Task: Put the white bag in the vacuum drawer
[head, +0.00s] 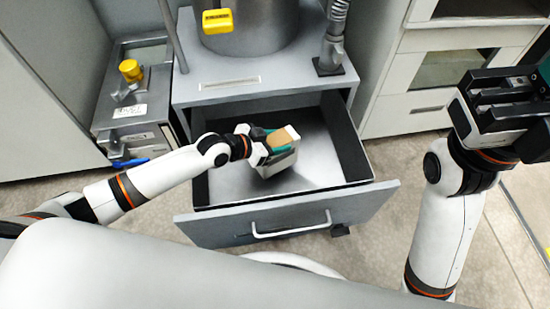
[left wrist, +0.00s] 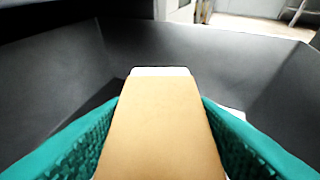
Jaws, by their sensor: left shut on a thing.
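The drawer (head: 370,197) under the machine is pulled out and open, with a grey front and dark inner walls. My left gripper (head: 268,143) is inside the drawer's outline, shut on the white bag (head: 280,162). The bag shows a tan face on top and white sides. In the left wrist view the bag's tan face (left wrist: 160,125) stands between the two teal fingers, with a white edge at its far end. I cannot tell whether the bag touches the drawer floor. My right gripper (head: 510,105) is raised at the right edge, away from the drawer; its fingertips are not clearly shown.
The drawer front carries a white handle (head: 290,228). The grey machine (head: 260,75) stands above the drawer, with a ribbed hose (head: 335,35) and a yellow tag (head: 218,20). A grey box with a yellow knob (head: 130,70) stands at left. The drawer floor around the bag looks clear.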

